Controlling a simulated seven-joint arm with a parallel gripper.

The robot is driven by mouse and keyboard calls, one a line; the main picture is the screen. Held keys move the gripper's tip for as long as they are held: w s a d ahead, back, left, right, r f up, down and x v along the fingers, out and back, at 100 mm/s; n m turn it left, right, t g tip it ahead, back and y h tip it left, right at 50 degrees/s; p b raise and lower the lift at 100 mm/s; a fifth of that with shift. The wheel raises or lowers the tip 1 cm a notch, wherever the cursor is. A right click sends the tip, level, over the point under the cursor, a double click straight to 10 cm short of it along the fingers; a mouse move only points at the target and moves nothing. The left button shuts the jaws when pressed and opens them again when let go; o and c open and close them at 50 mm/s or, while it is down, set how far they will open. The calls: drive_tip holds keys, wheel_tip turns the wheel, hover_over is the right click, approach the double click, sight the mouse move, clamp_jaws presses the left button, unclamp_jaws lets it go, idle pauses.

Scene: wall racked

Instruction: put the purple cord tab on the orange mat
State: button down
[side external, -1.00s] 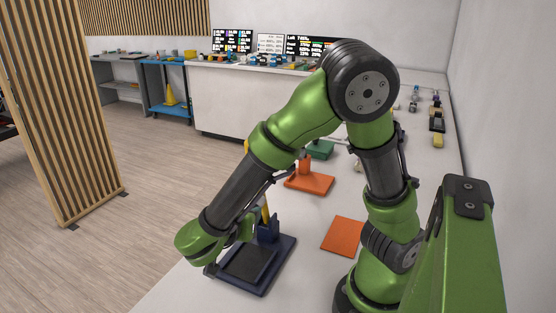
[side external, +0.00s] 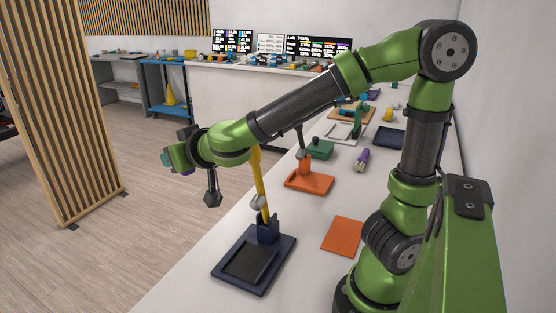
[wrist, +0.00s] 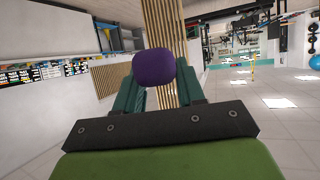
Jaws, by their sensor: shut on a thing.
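My gripper (wrist: 155,85) is shut on the purple cord tab (wrist: 153,67), which shows as a rounded purple block between the teal fingers in the wrist view. In the side view my gripper (side external: 170,160) is raised high at the left, beyond the table edge, with a bit of purple at it. The orange mat (side external: 343,236) is a flat square on the white table, close to my arm's base. It looks bare. My gripper is far to the left of the mat and well above it. Any cord on the tab is hidden.
A navy stand (side external: 276,262) with a yellow post stands left of the mat. A dark hanging piece (side external: 212,198) is below my wrist. An orange stand (side external: 310,181), a green block (side external: 320,149) and another purple object (side external: 362,160) lie farther back. White table surrounds the mat.

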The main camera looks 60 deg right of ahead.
drive_tip(key=d+r, duration=0.3)
drive_tip(key=r, duration=0.1)
drive_tip(key=shift+d+r, duration=0.3)
drive_tip(key=shift+d, duration=0.05)
